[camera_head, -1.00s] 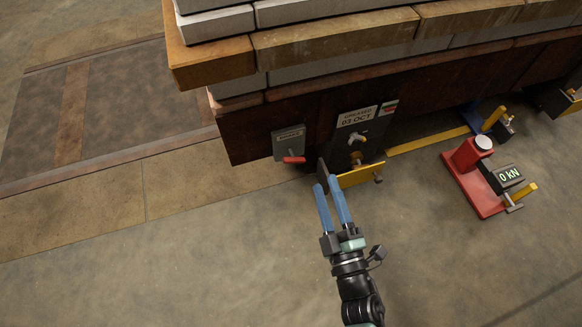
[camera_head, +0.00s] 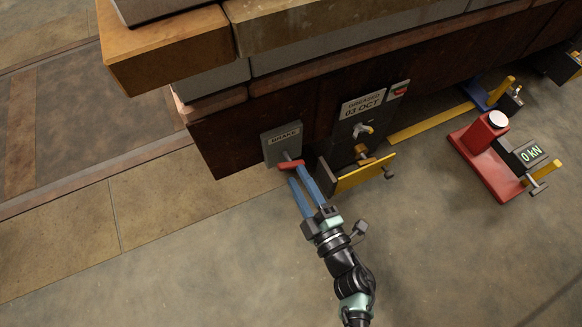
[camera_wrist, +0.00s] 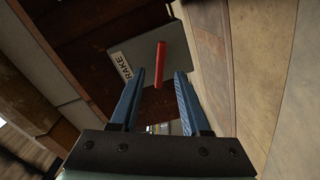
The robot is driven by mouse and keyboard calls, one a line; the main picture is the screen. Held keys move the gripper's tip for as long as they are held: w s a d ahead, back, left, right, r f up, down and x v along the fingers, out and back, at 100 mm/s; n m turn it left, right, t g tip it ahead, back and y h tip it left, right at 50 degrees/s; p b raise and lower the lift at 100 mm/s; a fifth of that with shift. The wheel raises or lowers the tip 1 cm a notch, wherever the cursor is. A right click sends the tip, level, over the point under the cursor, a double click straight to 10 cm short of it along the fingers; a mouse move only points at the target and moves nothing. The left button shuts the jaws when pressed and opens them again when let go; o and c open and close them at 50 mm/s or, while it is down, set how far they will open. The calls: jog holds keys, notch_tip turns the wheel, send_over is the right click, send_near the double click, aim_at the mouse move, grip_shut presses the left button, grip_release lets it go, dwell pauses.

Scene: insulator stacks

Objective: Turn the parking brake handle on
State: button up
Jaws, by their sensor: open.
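The red parking brake handle (camera_head: 291,165) sticks out from a grey plate (camera_head: 281,144) lettered BRAKE on the dark side of the stack's base. My gripper (camera_head: 298,176) has two long blue fingers, which are open with their tips close to the handle. In the wrist view, the red handle (camera_wrist: 160,64) shows as an upright bar between the finger lines, just beyond the tips of my gripper (camera_wrist: 158,75). The grey plate (camera_wrist: 122,65) is behind it. I cannot tell whether a fingertip touches the handle.
Right of the handle are a yellow-edged bracket (camera_head: 364,173) and a panel marked GREASED 03 OCT (camera_head: 362,103). A red jack with a 0 kN display (camera_head: 532,153) stands farther right. The floor in front is clear.

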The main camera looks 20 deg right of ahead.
aim_at(293, 168)
jog(key=shift+w+a+b, duration=0.1)
jog(key=shift+w+b, duration=0.6)
jog(key=shift+w, duration=1.6)
jog(key=shift+c, duration=0.2)
grip_shut()
